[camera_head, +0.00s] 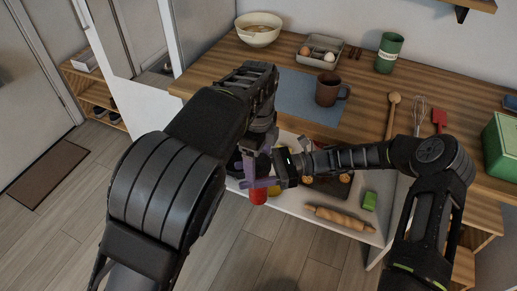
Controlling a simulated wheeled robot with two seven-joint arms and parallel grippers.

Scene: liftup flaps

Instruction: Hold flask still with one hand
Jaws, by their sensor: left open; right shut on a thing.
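My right gripper (262,179), with purplish fingers, reaches in from the right over the open lower compartment below the worktop. It is shut on what looks like the flask, a small red object (258,196) showing just below the fingers. Most of that object is hidden by the fingers and my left arm. My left gripper (250,158) is open, close above and beside the right one. Its fingertips are partly hidden, and I cannot tell whether it touches the flask.
On the wooden worktop stand a brown mug (327,90), a bowl (258,32), an egg tray (320,50) and a green canister (389,53). Open floor lies at the left.

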